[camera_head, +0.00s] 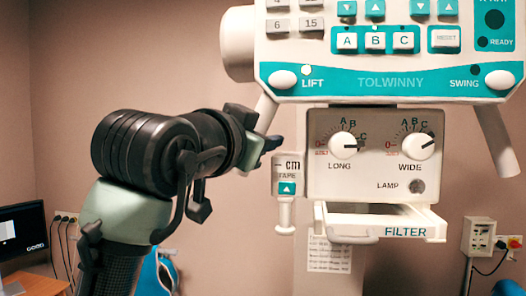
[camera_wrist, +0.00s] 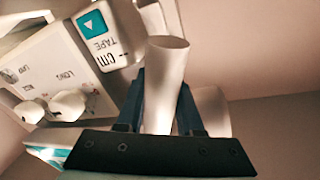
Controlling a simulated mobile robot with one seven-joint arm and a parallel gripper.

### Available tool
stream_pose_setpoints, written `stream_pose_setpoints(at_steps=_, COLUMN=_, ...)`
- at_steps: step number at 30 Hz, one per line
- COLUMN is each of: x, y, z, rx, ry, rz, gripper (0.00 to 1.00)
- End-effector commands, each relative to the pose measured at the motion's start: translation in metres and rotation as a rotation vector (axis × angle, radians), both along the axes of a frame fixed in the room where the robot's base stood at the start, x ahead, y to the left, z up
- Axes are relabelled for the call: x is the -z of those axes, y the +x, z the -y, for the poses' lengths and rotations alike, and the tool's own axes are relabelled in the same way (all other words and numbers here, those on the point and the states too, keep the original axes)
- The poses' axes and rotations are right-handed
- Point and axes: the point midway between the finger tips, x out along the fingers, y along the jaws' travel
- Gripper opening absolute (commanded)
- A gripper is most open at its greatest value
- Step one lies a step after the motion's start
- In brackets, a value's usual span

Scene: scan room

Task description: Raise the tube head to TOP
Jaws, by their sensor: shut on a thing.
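The tube head (camera_head: 390,90) is a white and teal housing with buttons, LIFT and SWING knobs and a lower box with two dials. A white handle (camera_head: 266,112) slants down from its left underside, and another handle (camera_head: 496,143) from its right. My gripper (camera_head: 272,143) is at the lower end of the left handle. In the wrist view my gripper (camera_wrist: 161,108) has its two dark fingers on either side of the white handle (camera_wrist: 163,75), shut on it. The word TOP is not visible.
A TAPE unit (camera_head: 287,180) hangs close to the right of my gripper. A FILTER tray (camera_head: 385,224) sits under the dial box. A monitor (camera_head: 22,240) stands at the lower left and a wall socket box (camera_head: 478,237) at the right.

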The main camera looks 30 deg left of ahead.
Motion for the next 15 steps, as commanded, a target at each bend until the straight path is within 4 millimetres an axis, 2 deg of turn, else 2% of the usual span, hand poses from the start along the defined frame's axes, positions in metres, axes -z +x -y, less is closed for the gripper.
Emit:
stream_pose_setpoints(at_steps=1, x=-0.0108, y=0.0002, z=0.0006, rx=0.001, ry=0.000, rz=0.001, gripper=0.00)
stream_pose_setpoints(at_steps=2, x=-0.0117, y=0.0003, z=0.0008, rx=0.002, ry=0.000, rz=-0.001, gripper=0.00)
stream_pose_setpoints(at_steps=11, x=-0.0068, y=0.0007, z=0.0004, rx=0.001, ry=-0.002, rz=-0.009, gripper=0.00)
stream_pose_setpoints(at_steps=12, x=-0.0068, y=0.0007, z=0.0003, rx=0.001, ry=-0.002, rz=-0.009, gripper=0.41)
stream_pose_setpoints(at_steps=15, x=-0.0067, y=0.0007, z=0.0003, rx=0.001, ry=-0.001, rz=-0.009, gripper=0.59)
